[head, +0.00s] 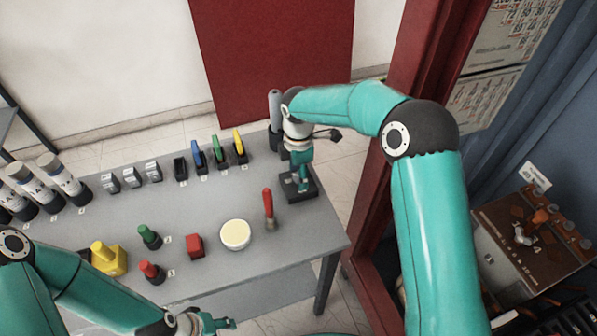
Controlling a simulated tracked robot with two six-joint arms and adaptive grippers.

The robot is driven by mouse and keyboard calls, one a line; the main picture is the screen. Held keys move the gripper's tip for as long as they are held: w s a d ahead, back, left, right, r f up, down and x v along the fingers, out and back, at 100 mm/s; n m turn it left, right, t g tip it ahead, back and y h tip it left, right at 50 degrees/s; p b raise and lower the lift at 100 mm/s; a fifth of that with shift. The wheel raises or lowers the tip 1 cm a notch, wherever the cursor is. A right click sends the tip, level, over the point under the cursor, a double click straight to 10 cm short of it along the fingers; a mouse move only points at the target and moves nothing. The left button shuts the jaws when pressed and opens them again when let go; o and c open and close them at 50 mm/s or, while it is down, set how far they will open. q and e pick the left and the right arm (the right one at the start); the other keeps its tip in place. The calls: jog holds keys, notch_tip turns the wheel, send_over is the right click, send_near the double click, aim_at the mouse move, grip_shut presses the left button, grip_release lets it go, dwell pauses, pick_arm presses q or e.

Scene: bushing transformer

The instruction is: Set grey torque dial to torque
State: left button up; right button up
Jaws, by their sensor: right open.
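My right gripper (301,182) is open and points down over a dark square block (299,196) at the right end of the grey table. The gripper covers much of the block's top. No dial face or torque marking can be made out, so I cannot tell whether this block carries the grey torque dial. I cannot tell whether the fingers touch it. My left gripper (222,323) is low at the bottom edge, in front of the table; its finger opening is unclear.
The grey table (210,205) holds a red-handled brush (268,208), a round cream-topped item (235,234), a red block (195,246) and several coloured tools. A grey cylinder (275,105) stands behind the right gripper. A red post (405,130) and a brown box (530,240) are at right.

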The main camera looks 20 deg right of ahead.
grip_shut()
dwell(0.3)
jog(key=m+b, duration=0.2)
jog(key=m, duration=0.3)
jog(key=shift+m, duration=0.3)
jog(key=m+b, duration=0.1)
jog(key=m, duration=0.5)
jog(key=m+b, duration=0.1)
jog(key=m, duration=0.5)
jog(key=shift+m+b, duration=0.3)
jog(key=m+b, duration=0.1)
jog(key=m, duration=0.4)
jog(key=shift+w+r+m, duration=0.1)
jog(key=shift+r+m, duration=0.05)
jog(key=shift+m, duration=0.15)
